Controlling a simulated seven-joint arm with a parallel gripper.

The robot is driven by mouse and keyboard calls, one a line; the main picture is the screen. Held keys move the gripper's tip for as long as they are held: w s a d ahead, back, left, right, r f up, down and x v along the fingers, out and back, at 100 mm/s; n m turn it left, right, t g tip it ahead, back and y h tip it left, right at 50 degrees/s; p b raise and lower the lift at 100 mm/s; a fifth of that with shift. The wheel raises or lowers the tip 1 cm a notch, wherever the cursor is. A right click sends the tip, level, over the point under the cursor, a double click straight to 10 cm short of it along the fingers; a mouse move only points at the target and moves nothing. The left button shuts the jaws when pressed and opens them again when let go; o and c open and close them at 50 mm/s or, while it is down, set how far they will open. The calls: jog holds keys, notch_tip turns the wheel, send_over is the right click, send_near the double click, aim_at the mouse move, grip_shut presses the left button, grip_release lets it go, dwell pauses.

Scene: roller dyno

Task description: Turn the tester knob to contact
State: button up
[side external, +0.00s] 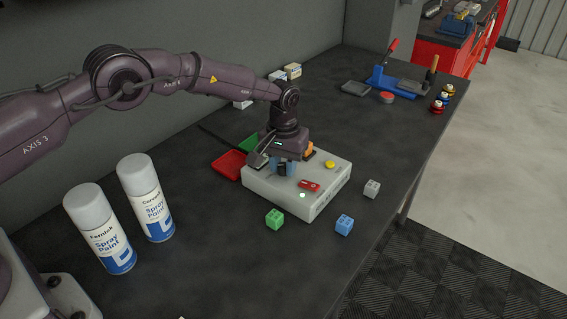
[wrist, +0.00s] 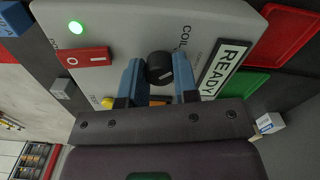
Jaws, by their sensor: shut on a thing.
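The tester is a light grey box (side external: 328,199) on the dark bench; its top face (wrist: 118,30) fills the upper part of the wrist view. Its black round knob (wrist: 159,68) has a pale pointer line and sits beside the lettering "COIL"; the other lettering near it is partly hidden. My gripper (wrist: 160,80) has its blue fingers shut on the knob, one on each side. In the side view my gripper (side external: 284,170) points down over the box and hides the knob.
The box carries a red rocker switch (wrist: 84,58), a lit green lamp (wrist: 75,27), a yellow button (side external: 329,164) and a "READY" plate (wrist: 226,70). Red (side external: 229,165) and green (side external: 249,143) trays lie behind. Coloured blocks (side external: 274,219) and spray cans (side external: 145,197) stand nearby.

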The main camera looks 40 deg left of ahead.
aim_at(284, 164)
jog(key=m, duration=0.3)
jog(key=shift+m, duration=2.4)
jog(key=o, duration=0.9)
jog(key=shift+o, duration=0.2)
jog(key=shift+r, duration=0.1)
notch_tip(284, 164, up, 13)
jog(key=shift+w, duration=0.1)
